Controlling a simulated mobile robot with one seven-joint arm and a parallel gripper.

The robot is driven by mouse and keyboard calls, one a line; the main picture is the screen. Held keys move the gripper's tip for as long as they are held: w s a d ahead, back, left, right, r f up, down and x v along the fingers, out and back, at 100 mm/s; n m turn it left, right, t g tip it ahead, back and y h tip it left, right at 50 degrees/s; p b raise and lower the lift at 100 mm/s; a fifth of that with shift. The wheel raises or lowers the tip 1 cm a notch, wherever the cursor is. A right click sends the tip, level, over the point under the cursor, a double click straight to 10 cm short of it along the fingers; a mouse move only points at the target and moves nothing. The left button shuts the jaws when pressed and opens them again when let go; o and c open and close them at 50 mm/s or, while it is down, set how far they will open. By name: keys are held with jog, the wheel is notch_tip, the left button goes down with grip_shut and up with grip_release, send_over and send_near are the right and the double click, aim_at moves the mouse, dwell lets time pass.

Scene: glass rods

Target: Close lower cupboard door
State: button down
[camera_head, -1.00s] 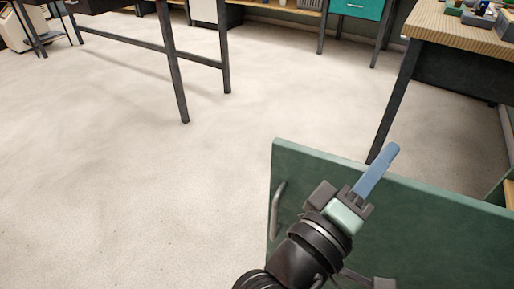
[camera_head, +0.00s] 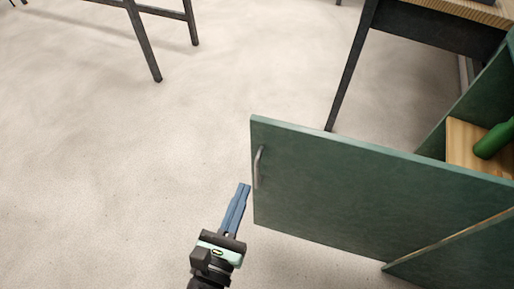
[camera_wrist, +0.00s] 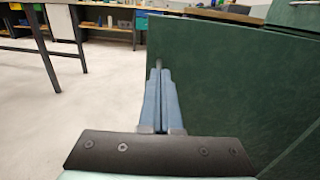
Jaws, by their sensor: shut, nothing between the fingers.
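The green lower cupboard door (camera_head: 340,185) stands open, swung out from the cupboard body (camera_head: 490,85) at the right. A metal handle (camera_head: 258,166) sits near its free left edge. My gripper (camera_head: 243,187) has its blue fingers shut and empty, just left of that free edge in the head view. In the wrist view the fingers (camera_wrist: 160,72) point forward, and the green door (camera_wrist: 225,80) fills the right side beyond them. I cannot tell whether the fingertips touch the door. The door's hinge side is partly out of frame.
A green bottle (camera_head: 494,140) lies on a wooden shelf (camera_head: 462,158) inside the cupboard. A dark-legged table (camera_head: 352,70) stands behind the door, and another table's legs (camera_head: 143,42) are at the upper left. The pale floor (camera_head: 110,180) on the left is clear.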

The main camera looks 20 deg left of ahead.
aim_at(262, 141)
jog(key=w, duration=0.7)
jog(key=w+a, duration=0.1)
jog(key=w, duration=0.2)
jog(key=shift+w+p, duration=0.3)
jog(key=shift+w, duration=0.05)
jog(key=shift+w, duration=0.1)
